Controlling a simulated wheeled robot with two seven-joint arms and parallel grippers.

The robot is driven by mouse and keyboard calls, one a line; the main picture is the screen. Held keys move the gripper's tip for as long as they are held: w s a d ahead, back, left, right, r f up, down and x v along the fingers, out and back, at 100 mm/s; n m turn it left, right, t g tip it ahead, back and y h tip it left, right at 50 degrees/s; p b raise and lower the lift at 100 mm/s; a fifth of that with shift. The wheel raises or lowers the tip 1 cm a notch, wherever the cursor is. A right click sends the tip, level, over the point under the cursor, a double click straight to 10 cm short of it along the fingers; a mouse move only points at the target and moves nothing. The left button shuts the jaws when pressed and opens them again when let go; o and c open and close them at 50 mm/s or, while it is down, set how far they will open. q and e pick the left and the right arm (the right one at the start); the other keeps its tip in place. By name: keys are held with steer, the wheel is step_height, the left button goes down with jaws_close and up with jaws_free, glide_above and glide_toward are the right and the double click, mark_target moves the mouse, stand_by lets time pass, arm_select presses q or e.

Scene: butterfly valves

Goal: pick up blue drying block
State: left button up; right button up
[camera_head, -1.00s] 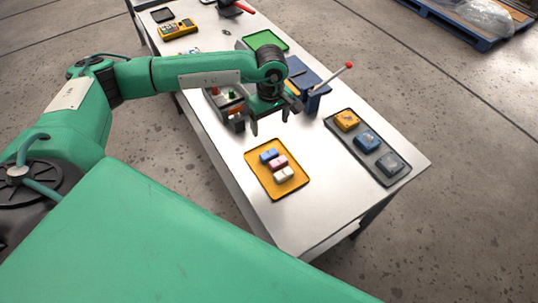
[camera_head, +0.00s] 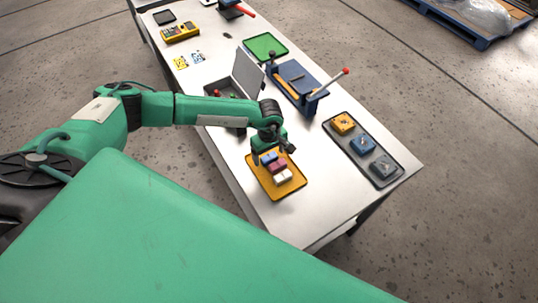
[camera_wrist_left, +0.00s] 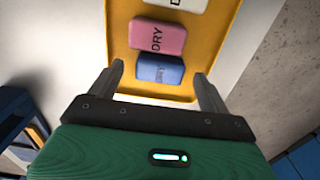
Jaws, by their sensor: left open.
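The blue drying block (camera_head: 269,157) lies on the yellow tray (camera_head: 291,191) at the tray's far end, beside a pink block (camera_head: 277,166) and a white block (camera_head: 283,177). In the left wrist view the blue block (camera_wrist_left: 159,69), marked DRY, sits between and just beyond the two fingertips. My left gripper (camera_head: 273,157) is open, low over the tray's far end, with a finger on each side of the blue block's line. The fingers do not appear to touch it. My right gripper is not in view.
A dark tray (camera_head: 396,177) with yellow, blue and grey valve pieces lies at right. A blue fixture (camera_head: 298,80) with a red-tipped lever stands behind, near an open case (camera_head: 249,72) and a green tray (camera_head: 266,46). The table's near end is bare.

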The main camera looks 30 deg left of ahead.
arm_select(q)
steer(key=shift+f, duration=0.45)
steer(key=c, duration=1.1)
steer(key=shift+o, duration=0.2)
steer(key=shift+r, duration=0.15)
